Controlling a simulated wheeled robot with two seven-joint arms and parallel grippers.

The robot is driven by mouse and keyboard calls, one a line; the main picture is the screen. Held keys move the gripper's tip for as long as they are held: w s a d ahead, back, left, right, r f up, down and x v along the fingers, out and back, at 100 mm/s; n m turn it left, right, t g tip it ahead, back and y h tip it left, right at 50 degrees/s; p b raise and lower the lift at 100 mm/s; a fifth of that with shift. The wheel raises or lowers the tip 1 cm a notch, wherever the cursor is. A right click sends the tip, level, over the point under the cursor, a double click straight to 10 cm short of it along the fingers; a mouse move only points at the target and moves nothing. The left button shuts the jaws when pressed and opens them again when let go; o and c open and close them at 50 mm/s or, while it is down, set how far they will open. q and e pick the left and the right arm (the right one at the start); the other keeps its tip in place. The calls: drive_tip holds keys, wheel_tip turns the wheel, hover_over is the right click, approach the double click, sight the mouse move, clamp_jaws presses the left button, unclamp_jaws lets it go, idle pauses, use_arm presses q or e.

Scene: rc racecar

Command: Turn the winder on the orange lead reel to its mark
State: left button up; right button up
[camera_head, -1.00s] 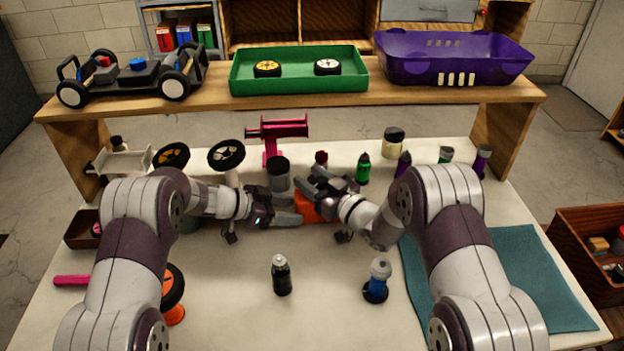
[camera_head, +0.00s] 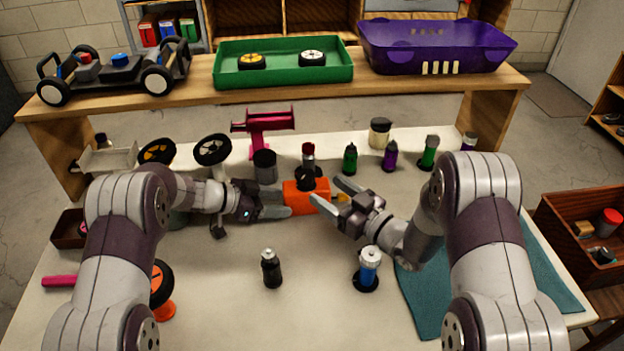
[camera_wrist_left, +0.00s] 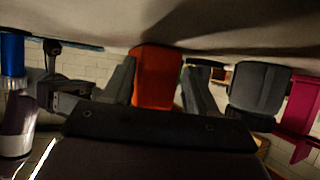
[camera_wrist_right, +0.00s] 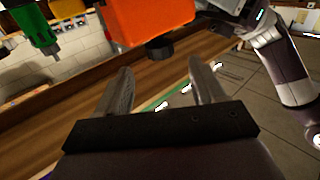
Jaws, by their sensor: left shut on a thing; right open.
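The orange lead reel (camera_head: 303,197) is a box-like block near the middle of the bench. My left gripper (camera_head: 287,204) is shut on its left side; in the left wrist view, the fingers (camera_wrist_left: 160,95) lie either side of the orange block (camera_wrist_left: 157,78). My right gripper (camera_head: 333,194) is open and empty, just right of the reel. In the right wrist view, a short black knob (camera_wrist_right: 160,48) sticks out of the orange body (camera_wrist_right: 150,18), beyond the open fingers. I cannot make out the mark.
A red-and-black item (camera_head: 308,160) stands at or behind the reel; contact is unclear. A grey cylinder (camera_head: 264,167) is behind my left gripper. A black bottle (camera_head: 271,268) and blue bottle (camera_head: 368,268) stand in front. Green (camera_head: 350,158) and purple (camera_head: 390,155) bottles are behind right.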

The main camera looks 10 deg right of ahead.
drive_tip(key=shift+v, duration=0.95)
